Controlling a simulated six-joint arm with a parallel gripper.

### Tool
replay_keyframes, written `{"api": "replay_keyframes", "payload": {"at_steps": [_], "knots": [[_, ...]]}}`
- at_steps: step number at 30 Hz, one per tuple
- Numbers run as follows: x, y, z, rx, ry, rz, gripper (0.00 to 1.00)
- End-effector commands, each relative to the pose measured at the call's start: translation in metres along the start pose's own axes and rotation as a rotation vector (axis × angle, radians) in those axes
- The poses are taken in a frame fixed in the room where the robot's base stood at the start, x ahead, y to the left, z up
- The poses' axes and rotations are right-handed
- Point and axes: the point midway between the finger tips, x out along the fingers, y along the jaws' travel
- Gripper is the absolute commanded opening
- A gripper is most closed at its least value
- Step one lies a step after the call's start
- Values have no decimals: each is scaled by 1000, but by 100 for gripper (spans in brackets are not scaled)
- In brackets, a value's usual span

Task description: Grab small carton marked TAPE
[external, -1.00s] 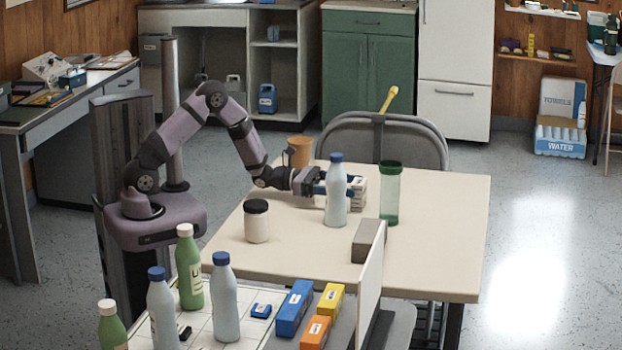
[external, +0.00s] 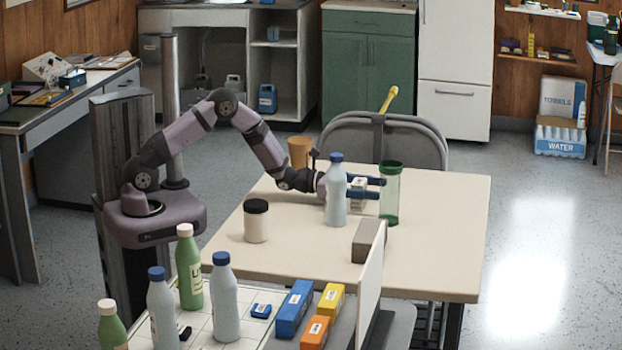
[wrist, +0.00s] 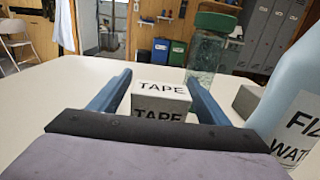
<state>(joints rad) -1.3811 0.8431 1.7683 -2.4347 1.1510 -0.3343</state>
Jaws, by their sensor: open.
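The small white carton marked TAPE (wrist: 160,101) stands on the beige table between the two blue fingers of my gripper (wrist: 161,85) in the wrist view. My gripper is open, with a finger on each side of the carton and visible gaps beside it. In the external view the carton (external: 358,196) is partly hidden by the fingers of my gripper (external: 366,188) and by the light blue bottle in front.
A light blue bottle with a blue cap (external: 336,195) stands close beside my gripper. A clear green tumbler (external: 389,197) is just beyond the fingertips. A grey block (external: 366,240), a dark-lidded jar (external: 256,222) and a tan cup (external: 300,152) also stand on the table (external: 440,225).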

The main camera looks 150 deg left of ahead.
Motion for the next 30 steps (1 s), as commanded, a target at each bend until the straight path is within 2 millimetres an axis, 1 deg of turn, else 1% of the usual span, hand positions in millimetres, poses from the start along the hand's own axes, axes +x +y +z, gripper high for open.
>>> {"api": "replay_keyframes", "payload": {"at_steps": [6, 7, 8, 9, 11, 12, 23, 30], "knots": [[1, 0, 0, 0, 0, 0, 70], [1, 0, 0, 0, 0, 0, 68], [1, 0, 0, 0, 0, 0, 61], [1, 0, 0, 0, 0, 0, 51], [1, 0, 0, 0, 0, 1, 37], [1, 0, 0, 0, 0, 1, 27], [1, 0, 2, 0, -1, 1, 26], [1, 0, 14, 0, -2, 1, 26]]}}
